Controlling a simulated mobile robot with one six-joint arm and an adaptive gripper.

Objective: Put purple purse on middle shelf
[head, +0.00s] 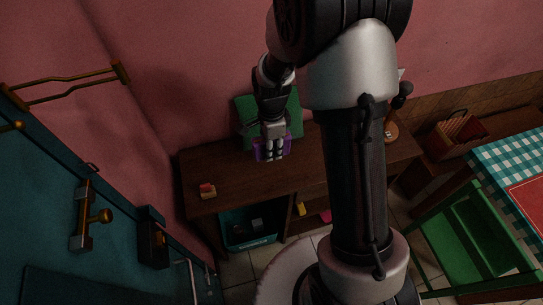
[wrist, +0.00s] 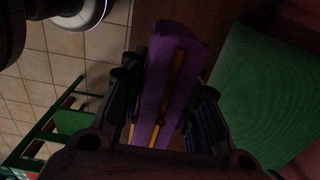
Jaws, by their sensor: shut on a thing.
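The purple purse (head: 260,154) is between the fingers of my gripper (head: 273,156), at the top of the brown wooden shelf unit (head: 235,177). In the wrist view the purse (wrist: 158,62) is a long purple shape with a yellow-orange strip, and my gripper (wrist: 160,125) is shut on it from both sides. I cannot tell whether the purse touches the top board. The inside of the shelf unit is partly seen from above; my arm hides part of its right side.
A green board (head: 290,112) stands at the back of the unit's top. A small red and tan object (head: 207,190) lies near its left front. A teal bin (head: 236,228) and a yellow item (head: 300,208) are lower down. A green chair (head: 455,235) stands at right.

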